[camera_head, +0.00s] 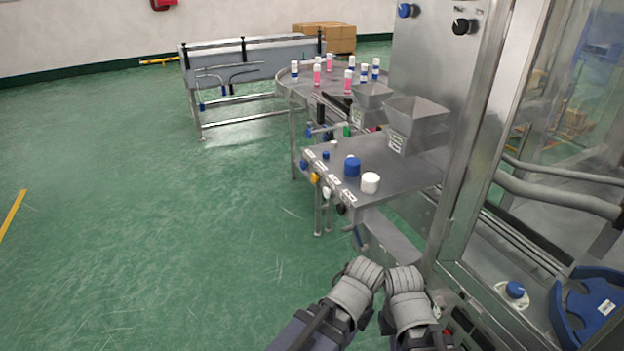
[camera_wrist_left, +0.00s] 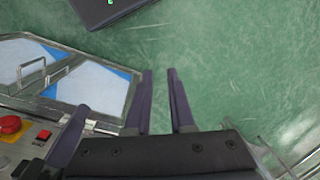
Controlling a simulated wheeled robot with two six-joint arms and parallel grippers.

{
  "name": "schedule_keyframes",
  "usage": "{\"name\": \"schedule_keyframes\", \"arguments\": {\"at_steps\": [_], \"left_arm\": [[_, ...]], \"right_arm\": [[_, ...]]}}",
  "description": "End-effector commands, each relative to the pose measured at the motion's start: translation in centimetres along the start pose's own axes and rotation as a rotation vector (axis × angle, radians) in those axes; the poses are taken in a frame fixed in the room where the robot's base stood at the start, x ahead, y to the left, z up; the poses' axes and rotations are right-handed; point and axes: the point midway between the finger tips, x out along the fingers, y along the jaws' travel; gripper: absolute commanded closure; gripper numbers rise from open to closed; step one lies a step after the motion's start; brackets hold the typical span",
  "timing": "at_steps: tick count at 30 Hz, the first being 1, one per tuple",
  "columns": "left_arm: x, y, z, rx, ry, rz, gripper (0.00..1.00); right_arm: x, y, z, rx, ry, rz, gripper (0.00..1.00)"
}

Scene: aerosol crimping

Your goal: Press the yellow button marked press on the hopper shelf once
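The hopper shelf (camera_head: 315,150) is a grey metal shelf right of centre in the head view. The yellow button (camera_head: 315,178) sits on its front edge, between a blue button (camera_head: 304,165) and a white one (camera_head: 327,193). Small labels sit above the buttons, too small to read. My left gripper (camera_head: 366,268) is in front of and below the shelf, apart from the button. In the left wrist view its two dark fingers (camera_wrist_left: 160,85) stand apart with only floor between them. My right gripper (camera_head: 404,278) is close beside it; its fingers are not clear.
A blue cap (camera_head: 352,167) and a white cap (camera_head: 370,183) stand on the shelf, below two metal hoppers (camera_head: 416,118). A round table (camera_head: 300,82) with several bottles is behind. A machine frame (camera_head: 470,150) stands at right. Green floor at left is clear.

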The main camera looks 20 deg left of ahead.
Motion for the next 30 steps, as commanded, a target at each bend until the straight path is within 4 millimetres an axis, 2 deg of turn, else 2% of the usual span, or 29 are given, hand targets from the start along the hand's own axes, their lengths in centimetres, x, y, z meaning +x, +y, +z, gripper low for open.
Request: {"name": "schedule_keyframes", "arguments": {"at_steps": [1, 5, 30], "left_arm": [[0.0, 0.0, 0.0, 0.0, 0.0, 0.0, 0.85], [0.0, 0.0, 0.0, 0.0, 0.0, 0.0, 1.0], [0.0, 0.0, 0.0, 0.0, 0.0, 0.0, 1.0]], "right_arm": [[0.0, 0.0, 0.0, 0.0, 0.0, 0.0, 1.0], [0.0, 0.0, 0.0, 0.0, 0.0, 0.0, 1.0], [0.0, 0.0, 0.0, 0.0, 0.0, 0.0, 1.0]]}}
